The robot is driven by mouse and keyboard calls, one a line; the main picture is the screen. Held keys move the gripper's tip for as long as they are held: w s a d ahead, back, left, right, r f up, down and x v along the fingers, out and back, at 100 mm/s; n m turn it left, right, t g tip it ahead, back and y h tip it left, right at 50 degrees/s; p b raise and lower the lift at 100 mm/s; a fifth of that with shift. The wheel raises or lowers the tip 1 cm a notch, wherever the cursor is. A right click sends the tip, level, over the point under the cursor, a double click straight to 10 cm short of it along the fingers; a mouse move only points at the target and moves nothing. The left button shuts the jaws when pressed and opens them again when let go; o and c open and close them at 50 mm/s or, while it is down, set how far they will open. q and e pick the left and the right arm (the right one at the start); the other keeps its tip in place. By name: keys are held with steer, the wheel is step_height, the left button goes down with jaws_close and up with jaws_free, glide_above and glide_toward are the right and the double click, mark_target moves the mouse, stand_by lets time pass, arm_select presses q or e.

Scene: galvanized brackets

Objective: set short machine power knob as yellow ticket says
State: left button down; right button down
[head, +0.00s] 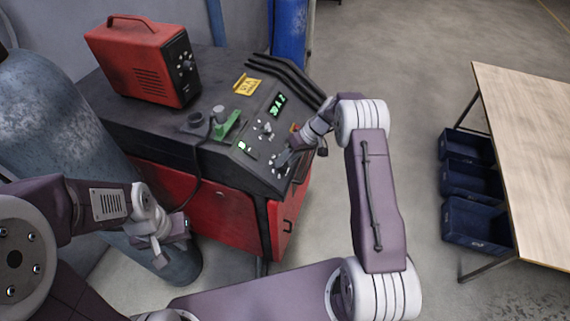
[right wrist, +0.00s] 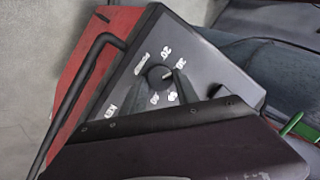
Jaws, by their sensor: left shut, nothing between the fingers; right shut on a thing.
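The low machine is a black and red cabinet (head: 215,215) with a sloped dark control panel (head: 250,135). The yellow ticket (head: 247,85) lies on its top; its writing is too small to read surely. My right gripper (head: 286,156) is at the panel's lower right part. In the right wrist view a dark round knob (right wrist: 160,76) sits on the panel among white numbers, with 20 and 30 legible. My right gripper's fingers (right wrist: 167,90) are shut on this knob. My left gripper (head: 160,245) is shut and empty, in front of the cabinet's left side.
A red box unit (head: 140,65) stands on the cabinet top. A green clamp (head: 228,124) and a green-lit display (head: 277,104) are near the panel. A grey cylinder (head: 60,130) stands left. A wooden table (head: 535,140) and blue bins (head: 470,225) are right, with open floor between.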

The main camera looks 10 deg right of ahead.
steer(key=m, duration=0.1)
steer(key=m+y+b, duration=0.1)
steer(key=m, duration=0.1)
steer(key=f+m+b, duration=0.1)
steer(key=m, duration=0.1)
steer(key=shift+s+d, duration=0.15)
steer(key=shift+s, duration=0.1)
steer(key=m+b, duration=0.1)
steer(key=m, duration=0.2)
steer(key=m+t+y+b, duration=0.1)
steer(key=m, duration=0.2)
steer(key=shift+s+d+m+y, duration=0.1)
steer(key=shift+m+y, duration=0.2)
steer(key=shift+m, duration=0.1)
steer(key=m+t, duration=0.1)
steer(key=m, duration=0.2)
steer(key=m+t+b, duration=0.1)
steer(key=m, duration=0.2)
steer(key=shift+s+m, duration=0.2)
steer(key=shift+m, duration=0.2)
steer(key=m+t, duration=0.1)
steer(key=m, duration=0.4)
steer(key=shift+s+t+b, duration=0.1)
steer(key=shift+t+b, duration=0.25)
steer(key=shift+t, duration=0.05)
steer(key=shift+m, duration=1.1)
steer(key=shift+r+m+t, duration=0.1)
steer(key=shift+m+t, duration=0.2)
steer(key=c, duration=0.9)
jaws_free()
